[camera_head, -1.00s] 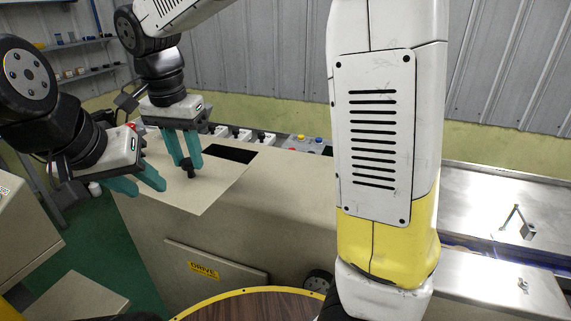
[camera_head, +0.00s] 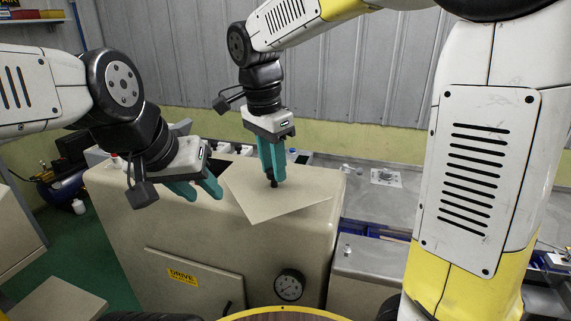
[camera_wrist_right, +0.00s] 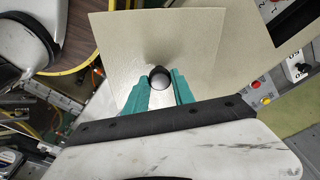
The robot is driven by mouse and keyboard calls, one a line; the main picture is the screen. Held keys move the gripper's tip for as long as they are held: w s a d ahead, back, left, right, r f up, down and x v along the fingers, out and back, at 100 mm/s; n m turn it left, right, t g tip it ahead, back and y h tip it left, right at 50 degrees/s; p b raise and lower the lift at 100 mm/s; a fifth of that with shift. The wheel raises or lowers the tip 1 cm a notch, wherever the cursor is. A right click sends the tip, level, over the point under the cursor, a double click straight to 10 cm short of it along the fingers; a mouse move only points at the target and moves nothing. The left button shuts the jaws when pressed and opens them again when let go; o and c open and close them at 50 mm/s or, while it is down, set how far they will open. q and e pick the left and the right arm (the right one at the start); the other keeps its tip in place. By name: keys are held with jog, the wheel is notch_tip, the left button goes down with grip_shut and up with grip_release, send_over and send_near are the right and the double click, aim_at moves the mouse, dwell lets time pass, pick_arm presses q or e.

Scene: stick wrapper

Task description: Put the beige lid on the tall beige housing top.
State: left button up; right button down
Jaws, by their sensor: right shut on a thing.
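The beige lid (camera_head: 262,204) is a flat square plate with a dark knob (camera_wrist_right: 159,77). My right gripper (camera_head: 271,180) is shut on this knob from above. In the right wrist view the lid (camera_wrist_right: 120,40) spreads out beyond the teal fingers. The tall beige housing (camera_head: 215,245) stands below, and the lid is over the right part of its top, turned askew to its edges. I cannot tell whether they touch. My left gripper (camera_head: 197,190) is open and empty above the left part of the top, left of the lid.
In the right wrist view a dark opening (camera_wrist_right: 296,22) shows beside the lid, with red and yellow buttons near it. A metal bench (camera_head: 385,178) lies to the right. A gauge (camera_head: 289,285) and a DRIVE label (camera_head: 183,277) are on the housing front. My arm blocks the far right.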

jog(key=w, duration=0.3)
jog(key=w+d, duration=0.1)
jog(key=w, duration=0.5)
jog(key=shift+w+d+f, duration=0.15)
jog(key=shift+d+f, duration=0.2)
jog(key=shift+f, duration=0.05)
jog(key=shift+w+f, duration=0.2)
jog(key=shift+f, duration=0.7)
jog(key=shift+w+f, duration=0.2)
jog(key=shift+f, duration=0.7)
jog(key=shift+f, duration=0.15)
jog(key=c, duration=1.1)
grip_release()
jog(key=shift+o, duration=0.2)
notch_tip(320, 180, up, 12)
jog(key=s, duration=0.1)
jog(key=s+d+n+t+y, duration=0.25)
jog(key=s+d+n, duration=0.25)
jog(key=s+d, duration=0.4)
jog(key=s+d+f+n+t, duration=0.3)
jog(key=s+d+f+n, duration=0.2)
jog(key=s, duration=0.5)
jog(key=shift+s+d+f+n+y, duration=0.15)
jog(key=shift+s+f+n+y, duration=0.3)
jog(key=shift+f, duration=0.2)
